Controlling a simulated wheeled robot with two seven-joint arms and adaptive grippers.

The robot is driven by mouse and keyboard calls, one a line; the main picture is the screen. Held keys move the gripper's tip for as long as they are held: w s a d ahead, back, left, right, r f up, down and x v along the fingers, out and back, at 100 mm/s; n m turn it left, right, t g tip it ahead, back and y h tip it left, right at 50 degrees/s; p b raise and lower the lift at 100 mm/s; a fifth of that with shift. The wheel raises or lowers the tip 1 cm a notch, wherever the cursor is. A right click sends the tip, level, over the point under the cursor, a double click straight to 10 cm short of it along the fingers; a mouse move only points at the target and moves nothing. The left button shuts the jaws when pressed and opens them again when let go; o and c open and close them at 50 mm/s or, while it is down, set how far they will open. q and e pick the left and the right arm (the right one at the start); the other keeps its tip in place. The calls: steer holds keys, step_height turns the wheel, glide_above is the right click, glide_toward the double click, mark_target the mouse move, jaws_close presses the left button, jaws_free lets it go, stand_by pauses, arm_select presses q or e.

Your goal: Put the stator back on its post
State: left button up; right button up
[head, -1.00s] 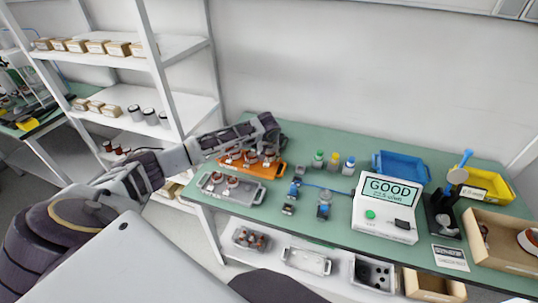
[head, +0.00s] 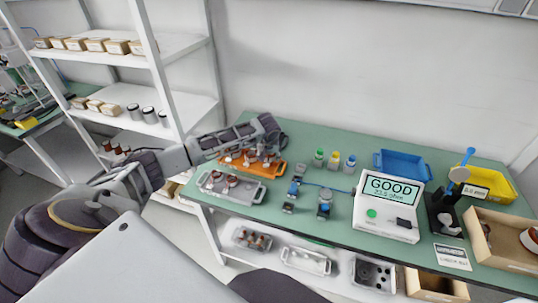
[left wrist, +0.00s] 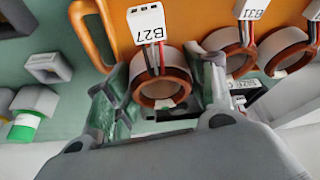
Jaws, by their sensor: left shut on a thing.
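My left gripper (head: 270,150) is over the right end of the orange tray (head: 274,171), at the back left of the green table. In the left wrist view its two fingers (left wrist: 155,105) are shut on a copper-and-white stator labelled B27 (left wrist: 146,99), one finger on each side. Its white connector and wires show above the ring. The orange tray (left wrist: 190,22) lies just behind it. Another stator, B31 (left wrist: 232,57), is beside it on the tray. The post under the held stator is hidden, so I cannot tell whether it is seated. My right gripper is not in view.
A grey tray (head: 246,196) with stators lies in front of the orange tray. To the right are small bottles (head: 334,160), a tester reading GOOD (head: 388,205), a blue bin (head: 402,165) and a yellow bin (head: 500,187). White shelving (head: 160,75) stands at the left.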

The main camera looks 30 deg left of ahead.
arm_select(q)
steer(key=shift+f, duration=0.6)
steer(key=shift+s+d+f, duration=0.15)
steer(key=shift+s+f, duration=0.15)
steer(key=shift+f, duration=0.3)
stand_by(0.4)
steer(key=o, duration=1.2)
steer(key=shift+w, duration=0.25)
steer(key=shift+w+r, duration=0.1)
steer(key=shift+r, duration=0.1)
steer(key=shift+r, duration=0.25)
steer(key=shift+r+p, duration=2.3)
steer(key=shift+p, duration=0.5)
